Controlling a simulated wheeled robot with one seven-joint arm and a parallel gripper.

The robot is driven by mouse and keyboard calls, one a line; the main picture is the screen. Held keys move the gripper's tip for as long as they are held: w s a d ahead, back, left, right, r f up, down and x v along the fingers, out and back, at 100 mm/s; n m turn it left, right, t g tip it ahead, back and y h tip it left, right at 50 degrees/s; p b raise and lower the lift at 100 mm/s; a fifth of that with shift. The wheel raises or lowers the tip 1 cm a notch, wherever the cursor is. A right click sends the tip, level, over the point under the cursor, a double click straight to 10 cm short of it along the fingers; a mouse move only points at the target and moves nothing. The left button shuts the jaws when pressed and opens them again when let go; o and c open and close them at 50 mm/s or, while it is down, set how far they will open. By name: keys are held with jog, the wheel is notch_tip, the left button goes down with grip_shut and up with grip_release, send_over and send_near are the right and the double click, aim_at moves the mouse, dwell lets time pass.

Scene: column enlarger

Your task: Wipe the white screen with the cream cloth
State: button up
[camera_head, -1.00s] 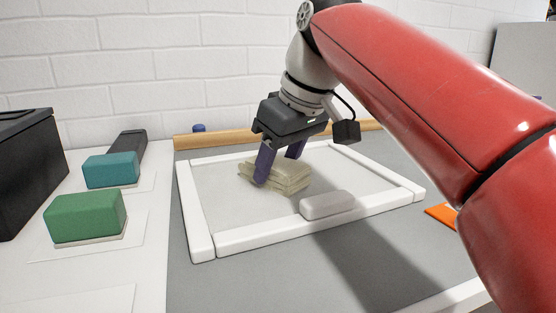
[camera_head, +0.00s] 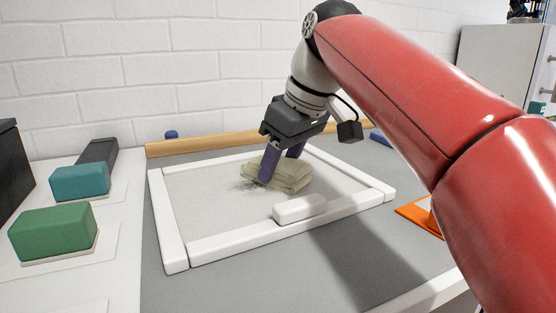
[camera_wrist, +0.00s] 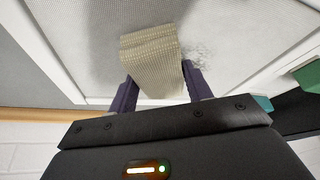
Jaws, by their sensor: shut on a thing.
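The white screen (camera_head: 215,210) is a flat mesh inside a white frame, lying on the grey bench. My gripper (camera_head: 279,172) is over the middle of the screen, shut on the folded cream cloth (camera_head: 292,176). The cloth seems to rest on the mesh, though I cannot tell its contact exactly. In the wrist view the cloth (camera_wrist: 150,58) sits between the two purple fingers. A dark speckled smudge (camera_head: 247,185) shows on the mesh just left of the cloth. It also shows in the wrist view (camera_wrist: 200,55). Part of the screen is hidden behind the cloth.
A white block (camera_head: 299,209) lies at the frame's front bar. Green (camera_head: 52,232) and teal (camera_head: 80,182) blocks stand on the white surface at left. A wooden bar (camera_head: 215,142) runs behind the frame. An orange item (camera_head: 420,213) lies at right.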

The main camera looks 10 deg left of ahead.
jog(key=shift+d, duration=0.1)
jog(key=shift+w+d+p, duration=0.3)
jog(key=shift+w+d, duration=0.5)
jog(key=shift+d, duration=0.25)
jog(key=shift+w+d+p, duration=0.3)
jog(key=shift+w+d, duration=0.45)
jog(key=shift+d, duration=0.25)
jog(key=shift+s+a, duration=0.8)
jog(key=shift+a, duration=0.3)
jog(key=shift+s+a, duration=0.75)
jog(key=shift+a, duration=0.3)
jog(key=shift+s+a+p, duration=0.15)
jog(key=shift+s+a, duration=0.65)
jog(key=shift+a, duration=0.25)
jog(key=shift+s+a+p, duration=0.15)
jog(key=shift+s+a, duration=0.6)
jog(key=shift+a, duration=0.3)
jog(key=shift+s+a+p, duration=0.2)
jog(key=shift+s+a, duration=0.6)
jog(key=shift+a, duration=0.3)
jog(key=shift+s+a+p, duration=0.2)
jog(key=shift+s+a, duration=0.55)
jog(key=shift+a, duration=0.3)
